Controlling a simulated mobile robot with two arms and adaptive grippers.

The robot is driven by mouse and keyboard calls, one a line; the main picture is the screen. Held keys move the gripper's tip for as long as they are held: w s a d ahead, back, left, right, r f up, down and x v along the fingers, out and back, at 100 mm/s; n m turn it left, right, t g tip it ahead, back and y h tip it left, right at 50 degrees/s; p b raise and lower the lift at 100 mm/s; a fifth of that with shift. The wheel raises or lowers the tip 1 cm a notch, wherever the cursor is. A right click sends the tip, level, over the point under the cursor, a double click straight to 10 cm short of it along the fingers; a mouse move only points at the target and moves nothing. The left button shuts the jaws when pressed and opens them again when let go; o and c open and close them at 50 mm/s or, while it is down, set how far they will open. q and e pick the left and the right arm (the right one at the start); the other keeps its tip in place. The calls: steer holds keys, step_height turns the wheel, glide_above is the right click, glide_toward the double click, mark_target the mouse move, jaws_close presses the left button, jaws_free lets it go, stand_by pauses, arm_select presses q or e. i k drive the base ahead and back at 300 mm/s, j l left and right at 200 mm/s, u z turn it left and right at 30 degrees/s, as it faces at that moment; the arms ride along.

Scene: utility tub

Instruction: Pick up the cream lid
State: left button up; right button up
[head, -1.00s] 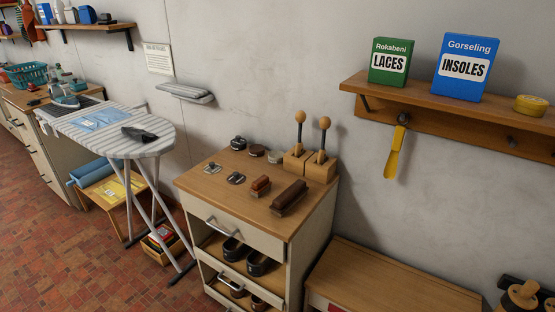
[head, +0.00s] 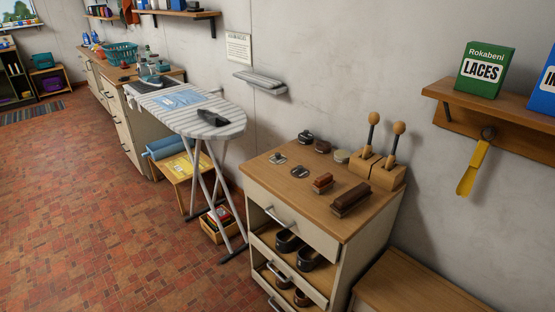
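A small pale, cream-coloured round piece (head: 342,156) lies on the wooden top of the shoe-care cabinet (head: 283,190), at the back, left of the wooden blocks. It may be the cream lid, but it is too small to tell whether it is a loose lid or a closed tin. A brown round tin (head: 322,147) and a dark tin (head: 305,137) stand in a row to its left. Two small flat round pieces, one on the left (head: 277,158) and one nearer the middle (head: 299,171), lie in front of them. Neither of my grippers is in view.
Two brushes (head: 322,183) (head: 351,199) and two wooden blocks with upright knobbed handles (head: 378,170) share the top. An ironing board (head: 205,120) stands left of the cabinet. A wooden bench (head: 400,285) adjoins it at right. The tiled floor (head: 90,210) is clear at left.

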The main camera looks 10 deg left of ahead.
mark_target(278, 158)
steer(key=z, duration=0.45)
steer(key=i+j+z, duration=0.1)
steer(key=j+z, duration=0.65)
steer(key=j, duration=0.2)
steer(key=j+z, duration=0.35)
steer(key=j, duration=0.15)
